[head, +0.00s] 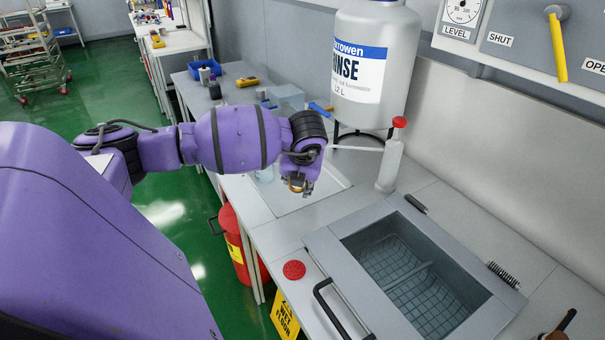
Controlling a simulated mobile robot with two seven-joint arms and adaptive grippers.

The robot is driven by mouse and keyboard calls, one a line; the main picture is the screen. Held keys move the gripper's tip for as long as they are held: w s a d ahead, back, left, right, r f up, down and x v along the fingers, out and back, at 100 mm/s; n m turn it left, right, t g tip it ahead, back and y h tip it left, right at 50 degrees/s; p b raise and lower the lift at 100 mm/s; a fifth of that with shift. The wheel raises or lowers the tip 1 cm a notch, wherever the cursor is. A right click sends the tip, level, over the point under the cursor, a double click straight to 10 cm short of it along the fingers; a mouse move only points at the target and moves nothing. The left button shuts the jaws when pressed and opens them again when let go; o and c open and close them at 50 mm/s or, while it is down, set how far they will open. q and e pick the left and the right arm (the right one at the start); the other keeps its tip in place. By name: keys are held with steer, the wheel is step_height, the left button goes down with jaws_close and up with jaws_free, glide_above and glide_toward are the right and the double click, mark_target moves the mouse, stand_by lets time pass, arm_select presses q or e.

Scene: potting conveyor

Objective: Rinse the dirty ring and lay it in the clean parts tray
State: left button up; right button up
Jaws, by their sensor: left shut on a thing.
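My left gripper (301,187) is shut on a small orange-brown ring (296,188), seen only in part between the fingers. It is over a shallow white tray (337,181) on the bench. A white bottle (388,166) with a red top stands right of the gripper, its thin spout pointing left towards it. A large white jug labelled RINSE (358,75) stands on a black stand behind. I cannot tell for sure which container is the clean parts tray. My right gripper is not in view.
A grey-framed basin (333,246) with a mesh basket is sunk in the bench at front right. A red button (294,270) and black handle (338,312) are beside it. A brush (502,274) lies on the right. A blue bin (205,69) stands farther back.

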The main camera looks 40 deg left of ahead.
arm_select(q)
steer(key=shift+w+a+f, duration=0.2)
steer(key=shift+a, duration=0.2)
steer(key=w+a+b, duration=0.1)
steer(key=a, duration=0.1)
steer(key=w+a+f+b, duration=0.1)
steer(key=w+a, duration=0.1)
steer(key=w+a+b, duration=0.1)
steer(key=a, duration=0.1)
steer(key=shift+w+f, duration=0.25)
steer(key=shift+f, duration=0.05)
steer(key=w+a+b, duration=0.1)
steer(key=a+b, duration=0.1)
steer(key=shift+w+a+f, duration=0.3)
steer(key=shift+w+f, duration=0.05)
steer(key=shift+w+a+b, duration=0.4)
steer(key=shift+a+b, duration=0.15)
steer(key=shift+b, duration=0.05)
steer(key=shift+w+a, duration=0.1)
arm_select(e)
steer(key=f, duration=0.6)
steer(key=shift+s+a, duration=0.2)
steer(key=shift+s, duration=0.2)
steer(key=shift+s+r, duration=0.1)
